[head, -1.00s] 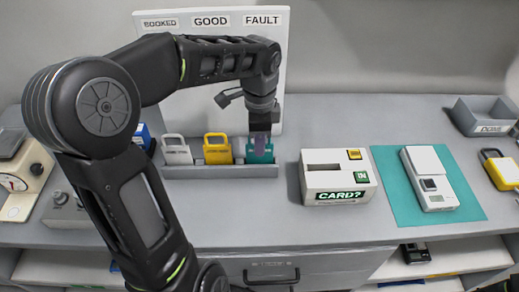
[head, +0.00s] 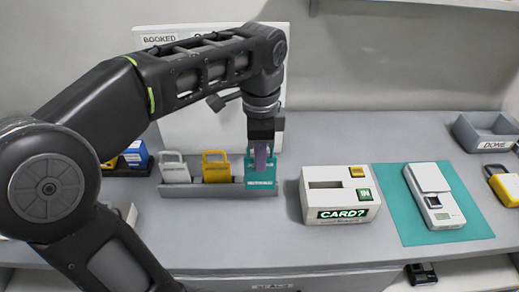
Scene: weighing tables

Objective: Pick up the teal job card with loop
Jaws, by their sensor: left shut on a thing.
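The teal job card (head: 261,180) is at the right end of the grey card rack (head: 217,190). It stands upright, and its face now shows down to the rack's front edge. My left gripper (head: 261,155) comes down from above and is shut on the teal card near its loop. The fingers cover part of the loop. Whether the card's lower edge is clear of the rack is hard to tell. My right gripper does not show.
A white card (head: 175,173) and a yellow card (head: 216,172) stand in the rack. Right of it are the card reader (head: 335,213) marked "CARD?", a scale (head: 432,195) on a teal mat (head: 462,231), and a DONE tray (head: 466,139). A yellow tag (head: 506,186) lies far right.

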